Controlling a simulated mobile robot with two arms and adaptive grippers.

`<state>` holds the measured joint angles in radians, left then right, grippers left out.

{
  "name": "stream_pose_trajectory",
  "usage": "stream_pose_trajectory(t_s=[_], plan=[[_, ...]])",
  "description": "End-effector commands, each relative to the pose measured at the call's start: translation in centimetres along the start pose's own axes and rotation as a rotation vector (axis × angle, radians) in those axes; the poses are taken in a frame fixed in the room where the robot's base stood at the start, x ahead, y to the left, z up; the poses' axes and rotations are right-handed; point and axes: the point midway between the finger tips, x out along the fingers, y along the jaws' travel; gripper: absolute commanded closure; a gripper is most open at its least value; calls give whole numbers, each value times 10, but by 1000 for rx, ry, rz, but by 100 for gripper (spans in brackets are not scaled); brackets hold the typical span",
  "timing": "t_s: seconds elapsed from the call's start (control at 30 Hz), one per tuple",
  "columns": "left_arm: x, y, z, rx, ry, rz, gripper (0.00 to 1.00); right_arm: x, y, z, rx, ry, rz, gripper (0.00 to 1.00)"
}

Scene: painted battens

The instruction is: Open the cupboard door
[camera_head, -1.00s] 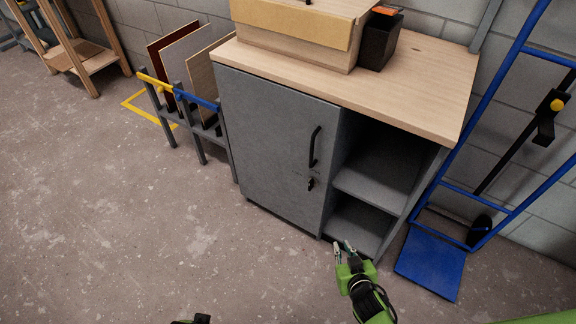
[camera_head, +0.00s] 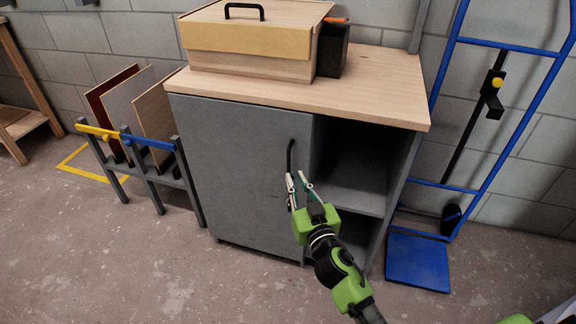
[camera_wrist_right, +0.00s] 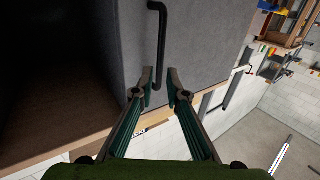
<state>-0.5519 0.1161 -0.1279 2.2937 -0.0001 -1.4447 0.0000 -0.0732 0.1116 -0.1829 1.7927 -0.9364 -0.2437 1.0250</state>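The cupboard (camera_head: 173,86) is grey with a pale wooden top. Its door (camera_head: 235,165) on the left side is shut. A black bar handle (camera_head: 290,155) runs upright near the door's right edge; it also shows in the right wrist view (camera_wrist_right: 162,35). My right gripper (camera_head: 300,182) is open at the handle's lower end. In the wrist view, that end appears between the fingertips (camera_wrist_right: 160,78), with gaps on both sides; I cannot tell whether the fingers reach around it. My left gripper is out of view.
Open shelves (camera_head: 355,185) are right of the door. A wooden box (camera_head: 250,65) and a black container (camera_head: 332,50) stand on top. A rack with panels (camera_head: 150,155) stands close at the left, a blue hand truck (camera_head: 418,262) at the right. The floor in front is clear.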

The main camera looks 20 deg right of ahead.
Motion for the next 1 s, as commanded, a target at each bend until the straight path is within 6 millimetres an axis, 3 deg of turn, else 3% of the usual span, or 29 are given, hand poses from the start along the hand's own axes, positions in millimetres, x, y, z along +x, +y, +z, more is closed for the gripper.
stream_pose_trajectory(t_s=[0.2, 0.4, 0.77, 0.87, 1.0], plan=[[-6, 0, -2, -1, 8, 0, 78, 43, 0, 0, -2, 0, 1, 86], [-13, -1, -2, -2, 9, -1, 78, 66, 0, 1, -1, -1, 0, 86], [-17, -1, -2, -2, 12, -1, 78, 72, 0, 1, 0, -2, 1, 86], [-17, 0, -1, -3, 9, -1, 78, 71, 0, 1, 0, -2, 1, 100], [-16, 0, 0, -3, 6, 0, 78, 71, 0, 1, 0, -2, 1, 100]])
